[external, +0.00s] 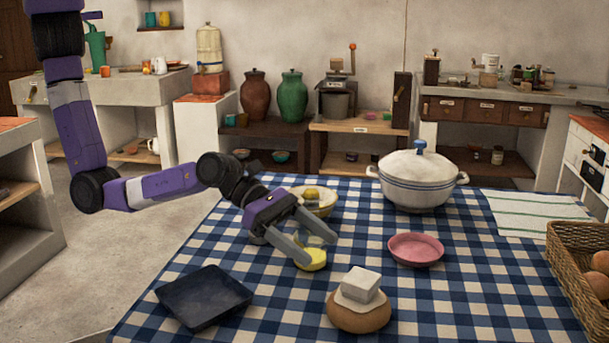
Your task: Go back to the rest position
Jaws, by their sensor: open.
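My gripper (318,252) is open above the checked tablecloth, its two grey fingers spread and pointing down to the right. A yellow round thing (312,260) lies at the fingertips, partly covered by them. I cannot tell whether the fingers touch it. My purple and grey arm comes in from the upper left and reaches low over the table. Behind the gripper stands a cream bowl (328,206) with something yellow in it, partly hidden by the gripper.
On the table (470,290) are a dark square tray (203,298), a pink dish (416,250), a brown round thing (358,318) bearing a white block (361,283), a lidded white pot (418,182), a striped cloth (540,214) and a wicker basket (575,265). Air above the table's front is clear.

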